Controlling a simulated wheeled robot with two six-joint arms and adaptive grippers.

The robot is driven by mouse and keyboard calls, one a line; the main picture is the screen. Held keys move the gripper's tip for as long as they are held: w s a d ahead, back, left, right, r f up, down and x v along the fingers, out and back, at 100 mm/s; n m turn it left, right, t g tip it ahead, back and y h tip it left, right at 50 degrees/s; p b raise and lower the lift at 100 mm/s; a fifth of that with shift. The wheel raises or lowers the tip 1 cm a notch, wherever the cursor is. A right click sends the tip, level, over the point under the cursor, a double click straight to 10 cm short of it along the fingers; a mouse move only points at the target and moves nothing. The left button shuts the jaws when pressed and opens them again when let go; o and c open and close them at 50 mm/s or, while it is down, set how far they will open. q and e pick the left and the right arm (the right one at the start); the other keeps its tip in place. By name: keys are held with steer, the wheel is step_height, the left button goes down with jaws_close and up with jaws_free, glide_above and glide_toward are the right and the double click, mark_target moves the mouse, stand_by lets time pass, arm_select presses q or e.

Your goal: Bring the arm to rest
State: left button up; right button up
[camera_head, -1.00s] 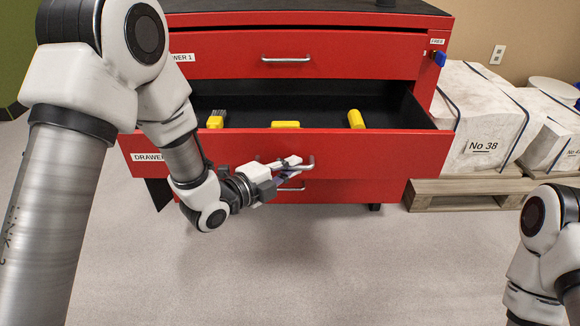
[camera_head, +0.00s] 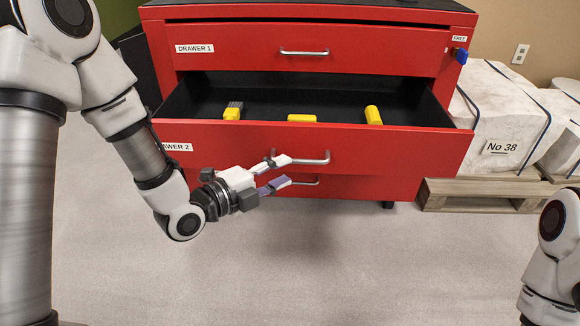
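My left gripper (camera_head: 280,171) is in front of the red cabinet (camera_head: 400,50), just left of and below the handle (camera_head: 315,158) of the pulled-out drawer 2 (camera_head: 410,147). Its two fingers are spread apart with nothing between them, and the handle looks free of them. Drawer 2 stands open and holds several yellow-handled tools, among them a brush (camera_head: 232,111), a middle yellow piece (camera_head: 302,118) and a right one (camera_head: 373,115). Drawer 1 (camera_head: 370,52) above is shut. Part of my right arm shows at the lower right edge; its gripper is out of view.
A wooden pallet (camera_head: 470,197) with wrapped blocks, one marked No 38 (camera_head: 497,147), stands right of the cabinet. A blue item (camera_head: 460,55) is on the cabinet's upper right side. The grey floor (camera_head: 350,260) in front is clear.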

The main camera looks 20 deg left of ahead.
stand_by(0.3)
arm_select(q)
steer(key=s+f+n+g+y+p, duration=0.25)
steer(key=s+f, duration=0.35)
steer(key=f, duration=0.4)
steer(key=s+f+n+g+y+p, duration=0.1)
steer(key=s+f+g+p, duration=0.3)
steer(key=f, duration=0.6)
steer(key=s+a+f+n+g+y, duration=0.2)
steer(key=s+a+f+n+g, duration=0.15)
steer(key=s+n, duration=0.55)
steer(key=s+a+f+n+g+y, duration=0.25)
steer(key=s+f+n+g, duration=0.2)
steer(key=s+n, duration=0.45)
step_height(320, 180, up, 37)
steer(key=w+n+p, duration=0.1)
steer(key=p, duration=3.6)
steer(key=shift+d+p, duration=0.25)
steer(key=shift+p, duration=0.05)
